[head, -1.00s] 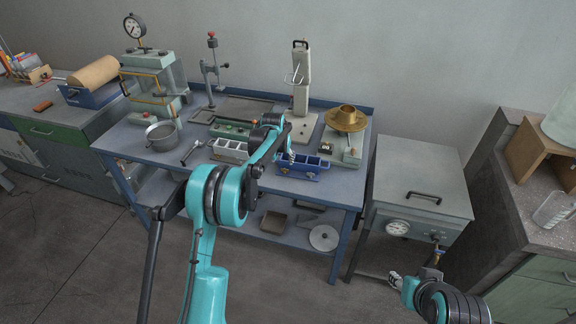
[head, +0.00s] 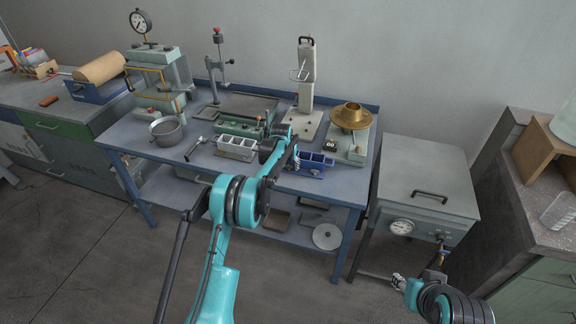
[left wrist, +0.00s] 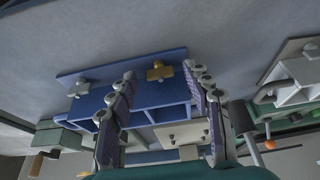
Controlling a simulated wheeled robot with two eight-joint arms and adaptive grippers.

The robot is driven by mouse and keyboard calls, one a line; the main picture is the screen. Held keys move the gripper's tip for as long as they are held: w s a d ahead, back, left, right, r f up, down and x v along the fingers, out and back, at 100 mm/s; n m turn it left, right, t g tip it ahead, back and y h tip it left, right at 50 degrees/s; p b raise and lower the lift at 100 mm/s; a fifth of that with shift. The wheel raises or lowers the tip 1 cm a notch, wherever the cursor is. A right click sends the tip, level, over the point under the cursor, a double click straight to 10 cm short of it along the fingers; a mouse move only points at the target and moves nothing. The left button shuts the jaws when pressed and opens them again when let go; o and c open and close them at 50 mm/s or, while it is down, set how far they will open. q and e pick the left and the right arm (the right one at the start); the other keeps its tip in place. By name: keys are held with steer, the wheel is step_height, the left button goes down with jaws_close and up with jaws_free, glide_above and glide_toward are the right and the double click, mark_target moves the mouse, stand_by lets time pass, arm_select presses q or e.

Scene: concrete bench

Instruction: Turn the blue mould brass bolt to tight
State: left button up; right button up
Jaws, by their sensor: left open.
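The blue mould (head: 316,164) stands on the blue bench, right of the middle in the head view. In the left wrist view the blue mould (left wrist: 150,96) shows its compartments and end plate. On that plate are a brass bolt (left wrist: 160,72) and a silver-grey bolt (left wrist: 82,87). My left gripper (left wrist: 157,76) is open, one finger to each side of the brass bolt's line of sight. I cannot tell any contact with it. In the head view my left gripper (head: 294,162) is at the mould's left end and hides part of it. My right gripper (head: 399,281) hangs low right, away from the bench.
A pale mould (head: 237,148) stands left of the blue one. A grey oven box (head: 425,180) stands right of the bench.

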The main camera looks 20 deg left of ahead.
arm_select(q)
jaws_close()
steer(key=shift+a+m+h, duration=0.1)
steer(key=shift+m+h, duration=0.5)
steer(key=shift+m, duration=0.9)
jaws_free()
steer(key=v, duration=1.2)
